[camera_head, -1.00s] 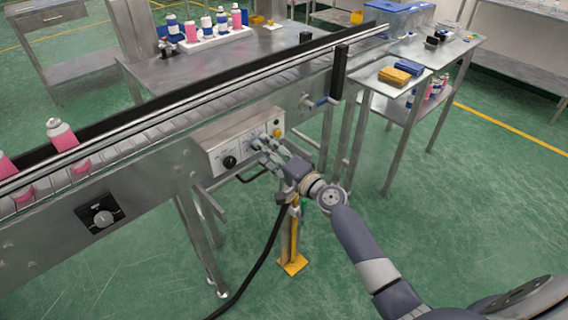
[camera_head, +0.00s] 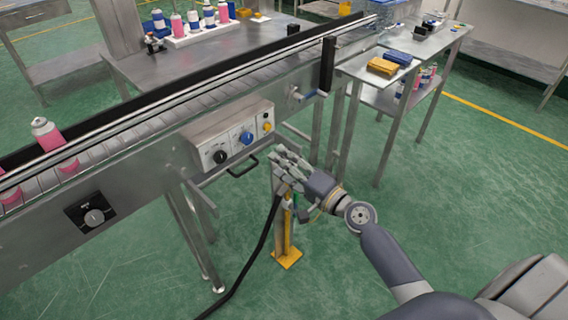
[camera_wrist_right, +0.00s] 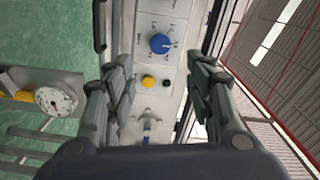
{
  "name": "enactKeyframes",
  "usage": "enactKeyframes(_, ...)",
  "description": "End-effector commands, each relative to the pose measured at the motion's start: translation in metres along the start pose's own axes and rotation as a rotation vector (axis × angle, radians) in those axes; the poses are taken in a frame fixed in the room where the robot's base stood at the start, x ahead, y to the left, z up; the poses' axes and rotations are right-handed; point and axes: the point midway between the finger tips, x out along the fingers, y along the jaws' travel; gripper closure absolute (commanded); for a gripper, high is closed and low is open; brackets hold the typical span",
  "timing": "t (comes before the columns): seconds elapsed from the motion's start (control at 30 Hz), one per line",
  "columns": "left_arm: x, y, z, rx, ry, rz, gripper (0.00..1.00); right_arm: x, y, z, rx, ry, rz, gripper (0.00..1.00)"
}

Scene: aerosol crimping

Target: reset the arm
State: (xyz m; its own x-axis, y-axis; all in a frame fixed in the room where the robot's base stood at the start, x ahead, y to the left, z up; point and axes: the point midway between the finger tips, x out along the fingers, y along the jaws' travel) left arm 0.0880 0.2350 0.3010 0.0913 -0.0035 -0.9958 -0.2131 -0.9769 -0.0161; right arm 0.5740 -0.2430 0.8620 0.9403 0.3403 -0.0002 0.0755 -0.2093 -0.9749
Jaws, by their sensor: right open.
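My right gripper (camera_head: 282,165) is open and empty in front of the conveyor's control box (camera_head: 226,140), below and to the right of its knobs. The box carries a black knob (camera_head: 220,156), a blue knob (camera_head: 246,137) and a yellow button (camera_head: 267,126). In the right wrist view my open fingers (camera_wrist_right: 160,85) stand apart, with the blue knob (camera_wrist_right: 160,43) and the yellow button (camera_wrist_right: 148,81) seen in the gap between them. No contact with the box shows. My left gripper is not in view.
The conveyor (camera_head: 130,165) runs diagonally, with pink cans (camera_head: 52,145) at its left. A yellow-footed stand (camera_head: 287,258) and a black hose (camera_head: 256,250) are below my right gripper. A side table (camera_head: 425,62) holds yellow and blue items.

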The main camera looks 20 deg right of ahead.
Motion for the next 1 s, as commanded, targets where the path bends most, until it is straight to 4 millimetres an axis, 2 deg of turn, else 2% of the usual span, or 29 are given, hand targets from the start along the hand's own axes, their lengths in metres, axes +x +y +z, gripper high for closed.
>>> enactKeyframes(0.23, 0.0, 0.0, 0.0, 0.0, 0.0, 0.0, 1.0, 0.0, 0.002, 0.0, -0.001, 0.0, 0.004, 0.51)
enactKeyframes(0.27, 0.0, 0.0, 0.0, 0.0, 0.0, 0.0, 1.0, 0.0, 0.005, 0.001, -0.003, 0.0, 0.011, 0.51)
enactKeyframes(0.37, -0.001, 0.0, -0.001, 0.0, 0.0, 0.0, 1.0, -0.001, 0.032, 0.005, -0.029, 0.001, 0.068, 0.51)
enactKeyframes(0.47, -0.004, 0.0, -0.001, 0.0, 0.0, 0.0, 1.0, -0.009, 0.087, 0.015, -0.086, -0.005, 0.184, 0.51)
enactKeyframes(0.53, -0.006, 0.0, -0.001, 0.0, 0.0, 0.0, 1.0, -0.02, 0.136, 0.027, -0.146, -0.023, 0.289, 0.51)
enactKeyframes(0.6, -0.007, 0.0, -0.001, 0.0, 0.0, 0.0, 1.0, -0.037, 0.186, 0.042, -0.212, -0.052, 0.397, 0.51)
enactKeyframes(0.67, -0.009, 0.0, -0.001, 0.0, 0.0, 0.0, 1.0, -0.055, 0.226, 0.056, -0.271, -0.087, 0.486, 0.51)
enactKeyframes(0.7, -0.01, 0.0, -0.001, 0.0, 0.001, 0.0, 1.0, -0.069, 0.252, 0.067, -0.31, -0.116, 0.543, 0.51)
enactKeyframes(0.8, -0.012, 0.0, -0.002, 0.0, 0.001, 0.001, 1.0, -0.109, 0.311, 0.096, -0.409, -0.204, 0.678, 0.51)
enactKeyframes(0.87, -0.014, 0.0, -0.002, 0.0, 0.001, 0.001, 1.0, -0.137, 0.342, 0.115, -0.469, -0.267, 0.752, 0.51)
enactKeyframes(0.9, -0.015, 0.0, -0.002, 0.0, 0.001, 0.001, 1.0, -0.157, 0.362, 0.128, -0.511, -0.314, 0.799, 0.51)
enactKeyframes(0.97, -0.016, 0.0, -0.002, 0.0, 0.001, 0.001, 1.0, -0.19, 0.389, 0.148, -0.573, -0.392, 0.864, 0.51)
enactKeyframes(1.0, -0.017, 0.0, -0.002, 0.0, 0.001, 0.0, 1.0, -0.212, 0.405, 0.162, -0.612, -0.449, 0.904, 0.51)
